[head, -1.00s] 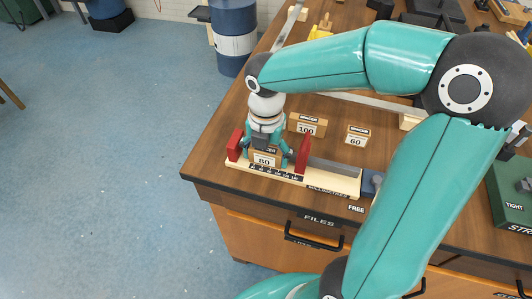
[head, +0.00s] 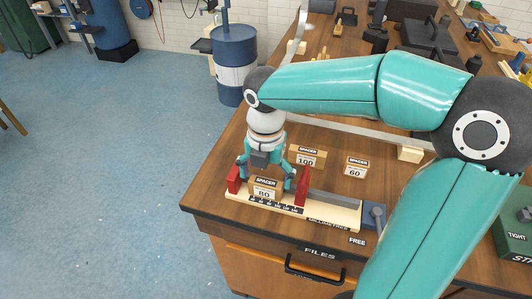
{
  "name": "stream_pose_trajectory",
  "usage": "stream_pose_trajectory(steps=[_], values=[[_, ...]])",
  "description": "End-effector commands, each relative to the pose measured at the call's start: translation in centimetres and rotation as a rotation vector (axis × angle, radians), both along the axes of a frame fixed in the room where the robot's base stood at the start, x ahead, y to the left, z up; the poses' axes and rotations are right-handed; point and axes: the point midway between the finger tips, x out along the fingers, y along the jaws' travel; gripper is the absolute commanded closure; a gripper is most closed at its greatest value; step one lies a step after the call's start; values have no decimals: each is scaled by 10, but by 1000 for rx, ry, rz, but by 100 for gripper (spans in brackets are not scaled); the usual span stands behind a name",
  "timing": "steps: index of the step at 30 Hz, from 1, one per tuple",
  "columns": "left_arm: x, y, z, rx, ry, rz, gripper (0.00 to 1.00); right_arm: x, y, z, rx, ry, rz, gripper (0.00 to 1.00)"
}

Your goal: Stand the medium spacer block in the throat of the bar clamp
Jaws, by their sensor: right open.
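The medium spacer block (head: 265,188), wooden and marked 80, stands upright in the throat of the bar clamp (head: 340,210), between its two red jaws. The left jaw (head: 233,180) is beside it, and the right jaw (head: 303,187) stands on its other side with a gap. The clamp lies on the bench with a millimetre scale along its front. My right gripper (head: 265,178) is open just above the block, its fingers spread to either side of the block's top. My left gripper is not in view.
Spacers marked 100 (head: 307,157) and 60 (head: 355,167) stand behind the clamp. A grey clamp handle (head: 376,214) is at its right end. A green box (head: 514,220) stands at the right. The bench's left edge is close to the clamp.

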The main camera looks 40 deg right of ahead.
Motion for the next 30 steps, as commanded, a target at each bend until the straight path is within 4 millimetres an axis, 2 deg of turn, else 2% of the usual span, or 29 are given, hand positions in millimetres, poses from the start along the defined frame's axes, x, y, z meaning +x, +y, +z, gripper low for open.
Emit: stream_pose_trajectory(steps=[1, 6, 12, 17, 30], values=[[0, 0, 2, 0, 0, 0, 60, 1, 0, 13, -1, -6, 1, 8], [0, 0, 5, 0, 0, 0, 60, 1, 0, 47, 0, -4, 2, 8], [0, 0, 7, 0, 0, 0, 60, 0, 0, 73, 0, -1, 2, 8], [0, 0, 8, 0, 0, 0, 60, 0, 0, 79, 0, 1, 2, 8], [0, 0, 8, 0, 0, 0, 60, 0, 0, 79, 0, 1, 1, 8]])
